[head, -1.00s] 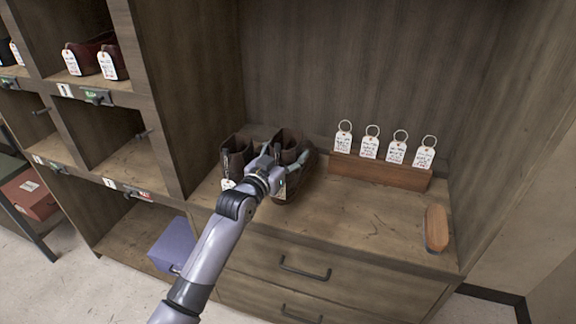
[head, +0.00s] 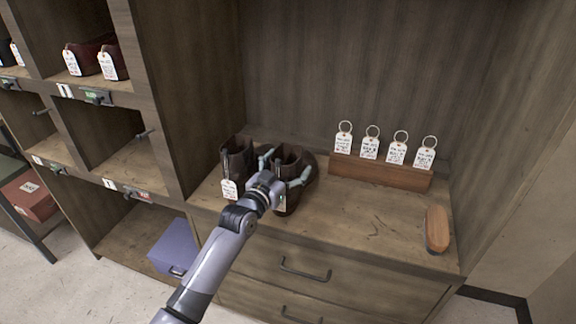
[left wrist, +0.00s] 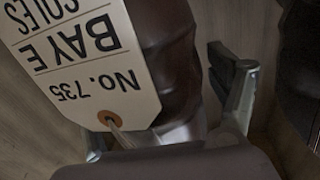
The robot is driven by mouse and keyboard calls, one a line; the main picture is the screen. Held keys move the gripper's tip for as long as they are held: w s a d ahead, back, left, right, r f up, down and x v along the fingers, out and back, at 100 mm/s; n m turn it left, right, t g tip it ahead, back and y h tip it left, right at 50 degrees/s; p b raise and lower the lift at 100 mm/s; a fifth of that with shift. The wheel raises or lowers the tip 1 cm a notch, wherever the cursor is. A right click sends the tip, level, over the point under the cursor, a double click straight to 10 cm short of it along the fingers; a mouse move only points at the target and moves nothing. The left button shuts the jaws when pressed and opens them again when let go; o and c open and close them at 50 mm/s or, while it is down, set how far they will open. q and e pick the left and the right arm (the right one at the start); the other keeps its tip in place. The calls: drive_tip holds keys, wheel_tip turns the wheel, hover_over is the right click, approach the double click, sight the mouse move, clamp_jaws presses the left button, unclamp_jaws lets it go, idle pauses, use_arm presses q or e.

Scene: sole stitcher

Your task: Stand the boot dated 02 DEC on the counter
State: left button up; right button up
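Two dark brown boots stand side by side at the left of the wooden counter (head: 365,220). The left boot (head: 238,163) has a white tag (head: 229,189) hanging in front. My left gripper (head: 283,172) is at the right boot (head: 291,158), with its fingers spread on either side of the shaft. In the left wrist view a boot (left wrist: 170,55) is between the fingers, with a gap to the right finger. Its tag (left wrist: 80,60) reads No. 735, BAYE, SOLES, upside down, and covers much of the left finger. I cannot read 02 DEC anywhere. My right gripper is out of view.
A wooden block (head: 380,172) with several ringed tags stands at the back of the counter. A brush (head: 437,229) lies at the right front edge. The counter's middle is clear. Cubbies with boots (head: 88,58) and a purple box (head: 174,248) are on the left.

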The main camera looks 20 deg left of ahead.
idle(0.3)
use_arm(q)
drive_tip(key=v, duration=1.2)
